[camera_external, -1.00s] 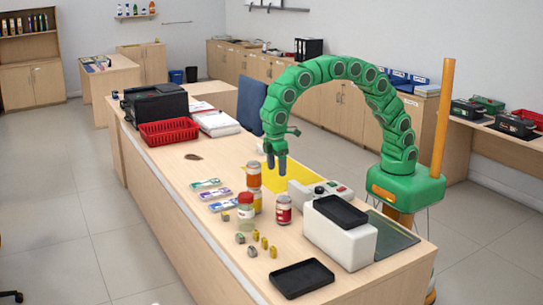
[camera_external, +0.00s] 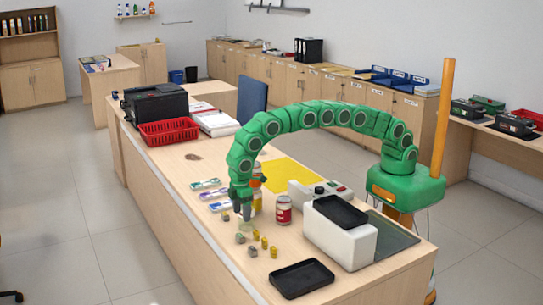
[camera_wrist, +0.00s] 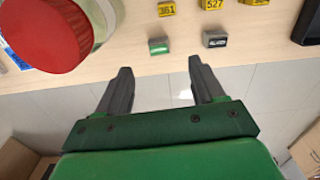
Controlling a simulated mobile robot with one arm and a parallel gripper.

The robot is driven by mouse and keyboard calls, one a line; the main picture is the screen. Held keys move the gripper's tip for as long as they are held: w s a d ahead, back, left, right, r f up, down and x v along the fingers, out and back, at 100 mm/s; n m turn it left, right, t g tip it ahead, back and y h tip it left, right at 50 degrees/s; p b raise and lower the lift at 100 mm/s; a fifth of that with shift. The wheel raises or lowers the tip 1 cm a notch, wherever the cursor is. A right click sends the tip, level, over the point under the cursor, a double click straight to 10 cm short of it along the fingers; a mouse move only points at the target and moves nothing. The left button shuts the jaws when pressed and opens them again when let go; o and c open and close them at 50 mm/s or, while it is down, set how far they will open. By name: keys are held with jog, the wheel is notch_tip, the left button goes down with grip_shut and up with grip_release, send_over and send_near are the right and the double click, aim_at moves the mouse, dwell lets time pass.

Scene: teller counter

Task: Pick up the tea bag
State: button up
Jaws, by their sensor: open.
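I cannot single out a tea bag for certain. A small pale piece with a green face (camera_wrist: 159,46) lies on the counter near its edge in the wrist view, just beyond the gap between my fingers. A dark grey labelled piece (camera_wrist: 214,39) lies to its right. These two appear to be the small grey pieces in the external view, at the near left (camera_external: 240,238) and near right (camera_external: 252,251). My gripper (camera_wrist: 160,72) is open and empty, pointing down over the counter beside the red-lidded jar (camera_wrist: 55,30). It partly hides that jar in the external view (camera_external: 243,212).
Yellow numbered tags (camera_wrist: 166,8) lie close by. A red jar (camera_external: 283,210), flat packets (camera_external: 210,195), a black tray (camera_external: 302,278) and a white machine (camera_external: 340,235) stand on the counter. A brown patch (camera_external: 193,156) lies farther back. The counter's front edge is close.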

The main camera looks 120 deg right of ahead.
aim_at(240, 235)
jog(key=shift+w+f, duration=0.55)
jog(key=shift+f, duration=0.35)
jog(key=shift+s+d+f, duration=0.1)
jog(key=shift+d+f, duration=0.05)
jog(key=shift+f, duration=3.75)
jog(key=shift+c, duration=0.3)
jog(key=c, duration=1.1)
jog(key=shift+r, duration=0.1)
